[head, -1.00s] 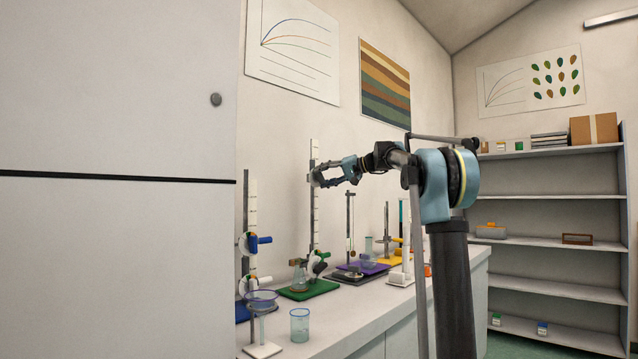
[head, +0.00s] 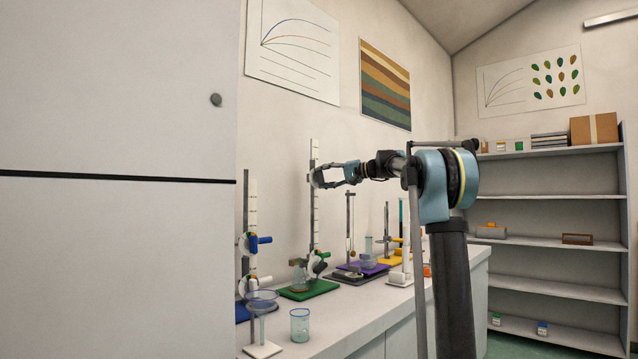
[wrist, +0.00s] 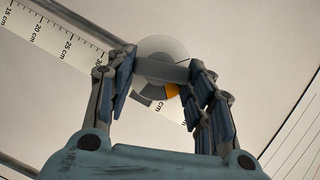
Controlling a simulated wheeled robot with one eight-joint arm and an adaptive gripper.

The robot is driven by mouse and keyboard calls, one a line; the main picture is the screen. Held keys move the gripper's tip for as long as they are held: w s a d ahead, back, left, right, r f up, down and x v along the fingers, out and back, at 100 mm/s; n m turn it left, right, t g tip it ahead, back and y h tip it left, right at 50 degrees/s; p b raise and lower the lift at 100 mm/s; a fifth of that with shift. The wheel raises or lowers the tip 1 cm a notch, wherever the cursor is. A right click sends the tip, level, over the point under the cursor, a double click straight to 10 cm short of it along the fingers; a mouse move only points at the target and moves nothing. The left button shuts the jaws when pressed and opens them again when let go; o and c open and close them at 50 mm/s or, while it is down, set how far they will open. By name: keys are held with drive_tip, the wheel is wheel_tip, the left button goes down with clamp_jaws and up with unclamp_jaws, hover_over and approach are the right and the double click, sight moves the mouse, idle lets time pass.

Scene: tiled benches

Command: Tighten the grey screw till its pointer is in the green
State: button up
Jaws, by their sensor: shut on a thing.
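My gripper (wrist: 163,70) is shut on the grey screw (wrist: 165,72), whose bar lies between the two fingers in the wrist view. Behind the bar is a round dial (wrist: 160,47). It shows pale grey, darker grey and an orange patch (wrist: 172,90) on its lower side. No green and no pointer can be made out; the bar and fingers cover part of the dial. In the head view my gripper (head: 318,178) is at the upper part of a tall stand (head: 314,212), and the screw is too small to tell there.
A scale in centimetres (wrist: 60,38) runs behind the dial. Below stand a green base (head: 308,291), a glass beaker (head: 299,325), a funnel (head: 262,297) and another stand with a blue knob (head: 264,240). A large pale cabinet (head: 115,100) fills the left. Shelves (head: 550,195) stand right.

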drive_tip(key=shift+w+d+f+m+y, duration=0.15)
drive_tip(key=shift+m+y, duration=0.25)
drive_tip(key=shift+m, duration=0.7)
drive_tip(key=o, duration=1.2)
drive_tip(key=shift+w+f, duration=0.1)
drive_tip(key=shift+f, duration=0.05)
drive_tip(key=shift+o, duration=0.2)
